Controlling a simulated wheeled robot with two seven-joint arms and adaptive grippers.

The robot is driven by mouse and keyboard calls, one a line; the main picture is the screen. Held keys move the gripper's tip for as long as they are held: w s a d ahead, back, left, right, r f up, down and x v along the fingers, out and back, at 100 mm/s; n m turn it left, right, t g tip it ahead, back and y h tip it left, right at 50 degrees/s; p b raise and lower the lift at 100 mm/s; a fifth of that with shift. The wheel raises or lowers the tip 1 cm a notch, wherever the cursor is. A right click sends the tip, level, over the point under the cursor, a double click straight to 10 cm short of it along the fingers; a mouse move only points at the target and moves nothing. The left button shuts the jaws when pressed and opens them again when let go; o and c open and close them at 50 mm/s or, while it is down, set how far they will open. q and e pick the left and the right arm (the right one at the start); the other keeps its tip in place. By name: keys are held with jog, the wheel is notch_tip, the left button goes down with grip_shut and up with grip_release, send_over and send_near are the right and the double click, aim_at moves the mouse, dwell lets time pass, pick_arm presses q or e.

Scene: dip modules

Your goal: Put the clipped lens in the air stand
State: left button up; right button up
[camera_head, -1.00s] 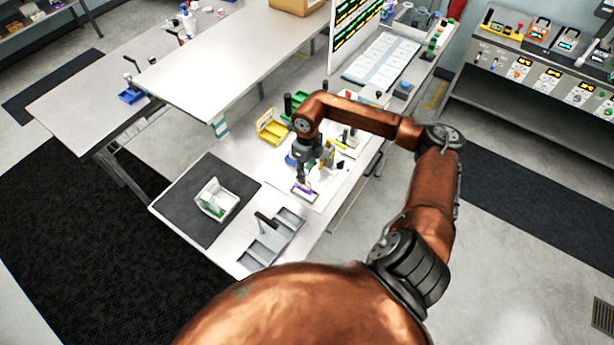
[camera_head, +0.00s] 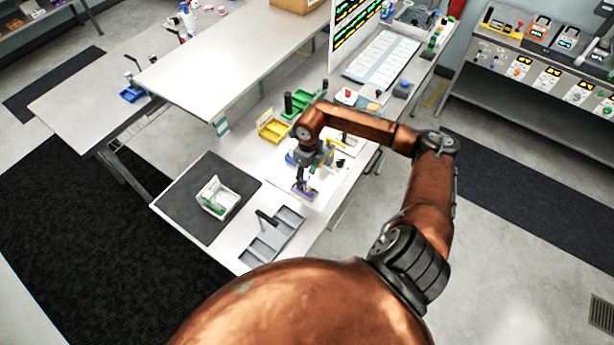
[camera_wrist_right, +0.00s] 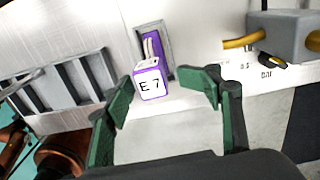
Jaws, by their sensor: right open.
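A small white-faced block with purple edges, marked "E 7" (camera_wrist_right: 150,85), stands in front of a grey-framed purple slot (camera_wrist_right: 157,45) in the right wrist view. The purple piece shows small in the head view (camera_head: 304,194). My right gripper (camera_wrist_right: 160,88) is open, with one green finger on each side of the block; whether they touch it I cannot tell. In the head view the right gripper (camera_head: 306,184) is low over the white work sheet. I cannot tell for sure which item is the clipped lens or the air stand. My left gripper is not in view.
A grey compartment tray (camera_head: 266,247) lies near the front edge. Yellow (camera_head: 273,130) and green bins (camera_head: 296,102) stand behind. A grey block with yellow pipes (camera_wrist_right: 290,32) is at the wrist view's right.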

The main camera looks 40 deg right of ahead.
jog(key=shift+r, duration=0.15)
notch_tip(320, 180, up, 12)
jog(key=b, duration=0.3)
jog(key=shift+d, duration=0.25)
jog(key=shift+w, duration=0.1)
